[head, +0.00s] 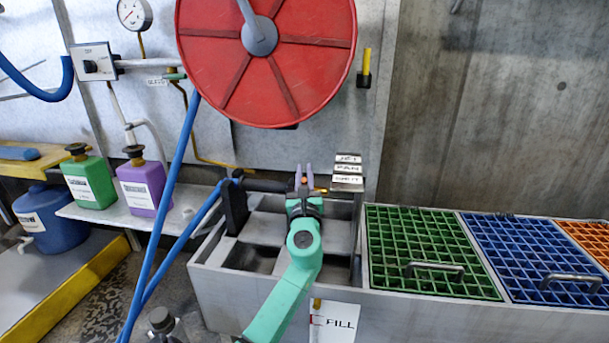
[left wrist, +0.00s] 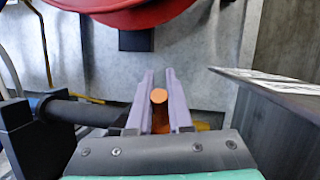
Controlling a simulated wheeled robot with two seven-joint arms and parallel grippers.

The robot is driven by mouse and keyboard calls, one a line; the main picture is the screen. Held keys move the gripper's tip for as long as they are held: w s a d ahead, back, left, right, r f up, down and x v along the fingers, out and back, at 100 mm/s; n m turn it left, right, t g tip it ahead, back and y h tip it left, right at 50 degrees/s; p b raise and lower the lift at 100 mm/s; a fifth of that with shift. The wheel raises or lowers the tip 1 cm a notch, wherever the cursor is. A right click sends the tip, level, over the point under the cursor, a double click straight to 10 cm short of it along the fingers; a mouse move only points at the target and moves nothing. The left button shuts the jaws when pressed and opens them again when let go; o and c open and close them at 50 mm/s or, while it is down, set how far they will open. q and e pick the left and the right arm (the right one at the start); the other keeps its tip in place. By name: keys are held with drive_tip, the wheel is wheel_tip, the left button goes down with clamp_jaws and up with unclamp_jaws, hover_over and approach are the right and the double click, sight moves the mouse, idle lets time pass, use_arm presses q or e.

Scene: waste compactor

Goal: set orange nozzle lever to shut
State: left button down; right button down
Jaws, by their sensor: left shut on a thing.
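The orange nozzle lever (left wrist: 159,96) shows between the two purple fingers of my left gripper (left wrist: 160,100) in the left wrist view, and the fingers are shut on it. Part of it is hidden by the fingers and wrist. In the head view my left gripper (head: 304,178) is at the end of the black nozzle (head: 268,186), with a bit of orange beside the fingers. The nozzle lies roughly level, its blue hose on the left. A stacked label plate (head: 347,172) stands just right of the gripper; its lowest words are too small to read surely. My right gripper is out of view.
A red hose reel (head: 266,60) hangs above the gripper. A black bracket (head: 234,207) carries the nozzle over a grey trough (head: 262,318). Green (head: 420,250) and blue (head: 540,260) grates lie to the right. A blue hose (head: 165,215) crosses the left side.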

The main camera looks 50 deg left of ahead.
use_arm(q)
drive_tip(key=c, duration=0.8)
unclamp_jaws()
drive_tip(key=shift+c, duration=0.2)
drive_tip(key=v, duration=1.4)
drive_tip(key=shift+s+d, duration=0.15)
drive_tip(key=shift+d, duration=0.1)
